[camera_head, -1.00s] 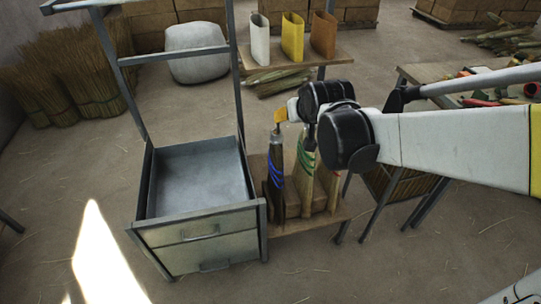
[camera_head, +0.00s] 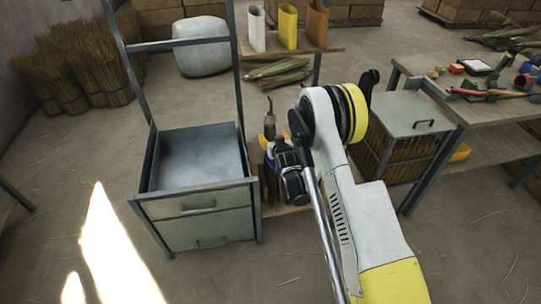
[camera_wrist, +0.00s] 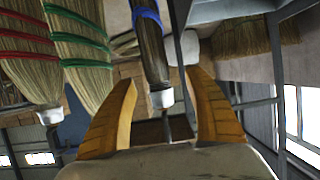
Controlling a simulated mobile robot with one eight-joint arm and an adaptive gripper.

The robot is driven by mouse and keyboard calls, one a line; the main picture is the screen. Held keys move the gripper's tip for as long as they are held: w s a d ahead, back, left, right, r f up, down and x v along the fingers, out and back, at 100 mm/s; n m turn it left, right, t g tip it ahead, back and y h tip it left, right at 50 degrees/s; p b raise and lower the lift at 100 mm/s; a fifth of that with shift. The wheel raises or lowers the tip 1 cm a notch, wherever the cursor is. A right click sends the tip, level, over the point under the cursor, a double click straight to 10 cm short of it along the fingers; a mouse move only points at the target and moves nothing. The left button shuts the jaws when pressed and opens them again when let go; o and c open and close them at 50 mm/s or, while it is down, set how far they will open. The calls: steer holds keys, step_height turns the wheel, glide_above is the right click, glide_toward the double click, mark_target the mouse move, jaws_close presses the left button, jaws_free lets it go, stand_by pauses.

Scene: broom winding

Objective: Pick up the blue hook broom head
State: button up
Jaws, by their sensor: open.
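The blue hook broom head (camera_wrist: 150,45) has dark bristles, a blue band and a pale collar with a thin dark stem. In the wrist view it lies between the two orange fingers of my gripper (camera_wrist: 163,78), which are apart and not closed on it. I cannot tell whether either finger touches it. In the head view, its dark top (camera_head: 269,122) shows just left of my gripper (camera_head: 283,148); my arm hides much of the stand around it.
A green-banded broom head (camera_wrist: 82,45) and a red-banded one (camera_wrist: 28,55) are left of the blue one in the wrist view. A metal drawer cart (camera_head: 195,205) stands close left in the head view. A lidded crate (camera_head: 405,115) and a worktable (camera_head: 490,95) are at right.

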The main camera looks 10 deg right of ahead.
mark_target(270, 133)
steer(key=b+x, duration=0.1)
steer(key=x, duration=0.4)
steer(key=b+x, duration=0.2)
steer(key=x, duration=0.1)
steer(key=d+b+x, duration=0.1)
steer(key=shift+w+f, duration=0.15)
steer(key=shift+f, duration=0.2)
steer(key=shift+w+a, duration=0.1)
steer(key=shift+w, duration=0.25)
steer(key=shift+r, duration=0.1)
steer(key=shift+c, duration=0.5)
jaws_close()
